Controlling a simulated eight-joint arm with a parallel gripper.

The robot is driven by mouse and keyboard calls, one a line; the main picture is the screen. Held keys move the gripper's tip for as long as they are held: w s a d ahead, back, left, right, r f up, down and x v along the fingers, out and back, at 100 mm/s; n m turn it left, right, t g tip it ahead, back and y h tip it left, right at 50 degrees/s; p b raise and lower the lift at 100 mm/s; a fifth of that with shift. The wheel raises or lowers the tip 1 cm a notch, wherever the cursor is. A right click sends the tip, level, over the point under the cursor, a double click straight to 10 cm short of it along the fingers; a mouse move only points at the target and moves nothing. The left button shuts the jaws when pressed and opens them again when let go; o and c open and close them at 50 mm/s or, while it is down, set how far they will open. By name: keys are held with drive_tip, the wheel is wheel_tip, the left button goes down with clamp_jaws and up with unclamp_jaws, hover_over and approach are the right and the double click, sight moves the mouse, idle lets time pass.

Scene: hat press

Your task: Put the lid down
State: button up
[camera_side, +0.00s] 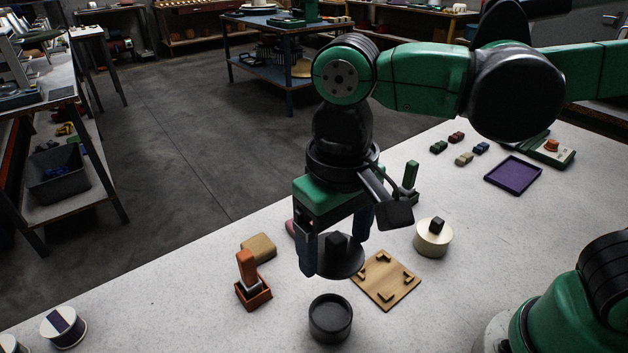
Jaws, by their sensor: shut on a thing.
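My gripper (336,240) points down and is shut on the black knob of a round, dark lid (338,262). It holds the lid in the air, apart from the table. A dark round pot (330,319) with a raised rim stands on the table, below and slightly left of the lid in the picture. A wooden board (386,283) with small corner blocks lies to the right, partly behind the lid. The fingers partly hide the knob.
A cream round box (433,239) with a black knob stands right of the board. An orange-handled stamp (251,283) in a tray and a tan block (259,247) stand left. A purple tray (513,175) lies far right.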

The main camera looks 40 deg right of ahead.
sight(333, 235)
wheel_tip(333, 235, up, 7)
drive_tip(key=shift+r, duration=0.2)
drive_tip(key=shift+w+r, duration=0.2)
drive_tip(key=shift+r, duration=0.05)
drive_tip(key=w+d+f, duration=0.2)
drive_tip(key=w, duration=0.5)
drive_tip(key=f, duration=1.6)
drive_tip(key=shift+w+f, duration=0.2)
drive_tip(key=shift+w, duration=0.1)
drive_tip(key=shift+f, duration=1.95)
drive_tip(key=shift+f, duration=0.1)
drive_tip(key=o, duration=1.1)
